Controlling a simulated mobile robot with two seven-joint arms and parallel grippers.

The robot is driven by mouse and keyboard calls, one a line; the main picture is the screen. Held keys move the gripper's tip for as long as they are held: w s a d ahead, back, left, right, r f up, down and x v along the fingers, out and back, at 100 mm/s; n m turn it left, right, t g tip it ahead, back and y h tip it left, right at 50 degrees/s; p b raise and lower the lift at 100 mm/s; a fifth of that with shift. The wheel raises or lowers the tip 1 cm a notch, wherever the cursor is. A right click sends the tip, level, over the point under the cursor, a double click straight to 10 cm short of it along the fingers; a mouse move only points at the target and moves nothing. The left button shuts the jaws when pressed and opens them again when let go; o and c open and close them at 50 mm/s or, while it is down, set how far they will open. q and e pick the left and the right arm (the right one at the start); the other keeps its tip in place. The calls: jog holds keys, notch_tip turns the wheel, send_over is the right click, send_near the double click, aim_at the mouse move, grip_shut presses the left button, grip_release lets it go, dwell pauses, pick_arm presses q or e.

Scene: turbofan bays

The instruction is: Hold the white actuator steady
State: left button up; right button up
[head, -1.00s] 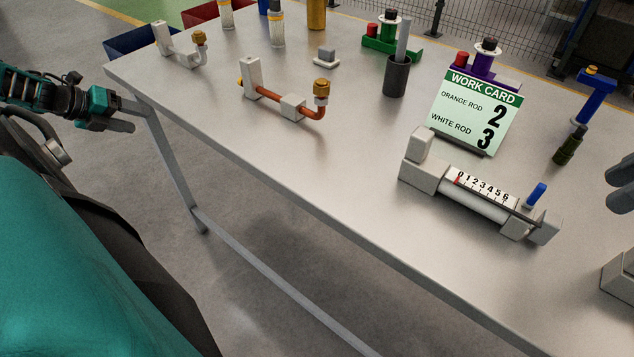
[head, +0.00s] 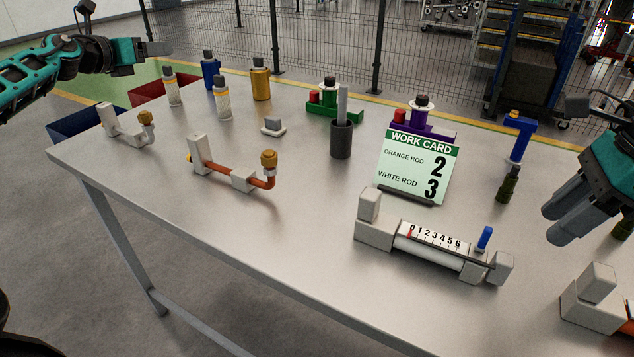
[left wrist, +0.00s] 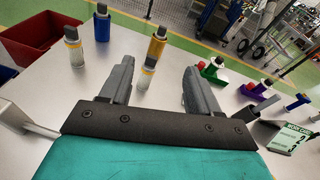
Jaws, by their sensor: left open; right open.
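The white actuator (head: 430,247) lies on the table at the front right, with a grey-white block at each end, a numbered scale from 0 to 6, a red mark near 0 and a small blue lever (head: 485,238) near its right end. My right gripper (head: 558,222) is open and empty, to the right of the actuator and apart from it. My left gripper (head: 158,48) is far from the actuator, at the upper left. In the left wrist view its open fingers (left wrist: 157,68) hold nothing.
The work card (head: 417,168) stands behind the actuator and reads orange rod 2, white rod 3. A second, partly cut-off block unit (head: 592,310) with an orange part is at the right edge. An orange pipe (head: 225,172), bottles and a grey cup (head: 341,140) stand farther left.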

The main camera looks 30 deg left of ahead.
pick_arm(q)
jog(key=w+d+f+t+h, duration=0.1)
jog(key=w+d+h, duration=0.1)
jog(key=w+d, duration=0.35)
jog(key=w+d+f+t+h, duration=0.1)
jog(key=w+d, duration=0.1)
jog(key=d, duration=0.7)
jog(key=d+r+n+t, duration=0.2)
jog(key=d+n+t, duration=0.1)
jog(key=d, duration=0.5)
jog(key=d+r+n+t, duration=0.2)
jog(key=d+n, duration=0.1)
jog(key=d, duration=0.5)
jog(key=s+d+r+n+t+y, duration=0.2)
jog(key=s+r+n+y, duration=0.15)
jog(key=n+y, duration=0.4)
jog(key=m+g+h, duration=0.6)
jog(key=m+g, duration=0.1)
jog(key=m, duration=0.9)
send_near(365, 210)
jog(key=shift+s+a, duration=0.2)
jog(key=shift+s, duration=0.3)
jog(key=shift+d+f+h, duration=0.1)
jog(key=shift+f+h, duration=0.05)
jog(key=shift+h, duration=0.1)
jog(key=shift+w, duration=0.35)
jog(key=w, duration=1.2)
jog(key=shift+c, duration=0.2)
